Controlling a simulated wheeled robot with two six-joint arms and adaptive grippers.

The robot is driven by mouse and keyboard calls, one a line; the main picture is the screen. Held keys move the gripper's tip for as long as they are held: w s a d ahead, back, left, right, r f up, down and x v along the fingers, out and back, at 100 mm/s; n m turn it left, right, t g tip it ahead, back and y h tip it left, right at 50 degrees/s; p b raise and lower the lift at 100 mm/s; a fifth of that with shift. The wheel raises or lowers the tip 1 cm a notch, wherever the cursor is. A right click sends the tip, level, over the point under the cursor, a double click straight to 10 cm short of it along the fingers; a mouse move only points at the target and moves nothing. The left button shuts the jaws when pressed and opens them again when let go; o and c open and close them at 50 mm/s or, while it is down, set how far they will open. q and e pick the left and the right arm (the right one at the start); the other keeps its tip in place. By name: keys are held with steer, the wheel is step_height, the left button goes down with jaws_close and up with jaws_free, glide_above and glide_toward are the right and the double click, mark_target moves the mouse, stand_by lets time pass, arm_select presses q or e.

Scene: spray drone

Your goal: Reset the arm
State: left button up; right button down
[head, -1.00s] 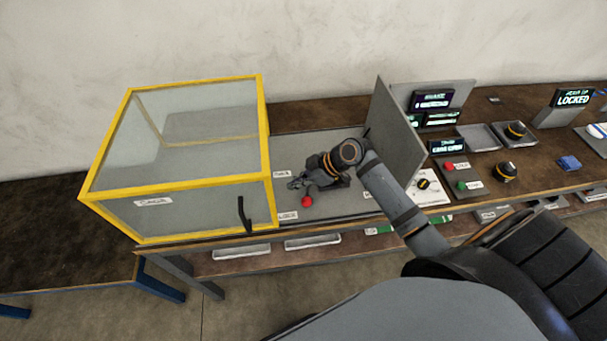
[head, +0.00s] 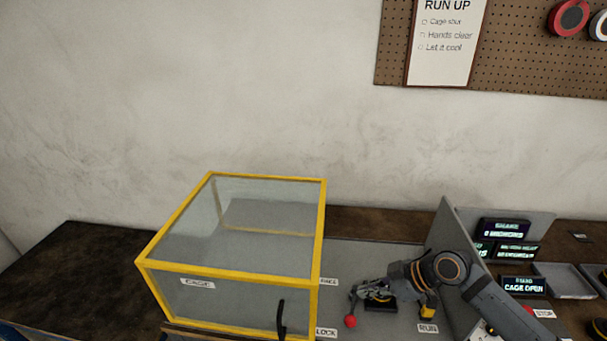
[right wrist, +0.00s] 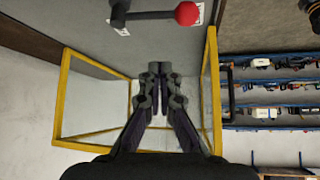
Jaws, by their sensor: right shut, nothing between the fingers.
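My right gripper (head: 360,291) comes in from the right and hangs over the grey bench plate, just right of the cage. Its fingers are shut and empty; they also show in the right wrist view (right wrist: 152,70). A red ball knob (head: 350,321) stands in front of the gripper in the head view; in the right wrist view the knob (right wrist: 187,13) is on a dark lever, apart from the fingertips. The yellow-framed clear cage (head: 222,273) stands left of the gripper, with a black handle (head: 281,316) on its front. My left gripper is out of view.
A grey upright panel (head: 446,262) stands behind my right arm. A screen reading "CAGE OPEN" (head: 523,287) and a grey tray (head: 566,281) are farther right. A "RUN UP" notice (head: 446,45) hangs on the pegboard. The dark bench left of the cage (head: 75,262) is clear.

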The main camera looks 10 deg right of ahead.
steer(key=s+a+f+m+h, duration=0.1)
steer(key=s+f, duration=0.1)
steer(key=s+a+f+m+h, duration=0.1)
steer(key=s+f, duration=0.1)
steer(key=s, duration=0.1)
steer(key=s+a+f+m+h, duration=0.1)
steer(key=s+a+f, duration=0.1)
steer(key=s, duration=0.1)
steer(key=shift+f+m, duration=0.4)
steer(key=s+d+m+h, duration=0.4)
steer(key=s+m+h, duration=0.1)
steer(key=s+m, duration=0.2)
step_height(320, 180, down, 27)
steer(key=s+d+g, duration=0.2)
steer(key=s+d, duration=0.1)
steer(key=s+f+g, duration=0.1)
steer(key=s+f, duration=1.4)
steer(key=s, duration=0.2)
steer(key=shift+s+d+f, duration=0.2)
steer(key=shift+s+d, duration=0.2)
steer(key=shift+d, duration=0.05)
steer(key=shift+a, duration=0.1)
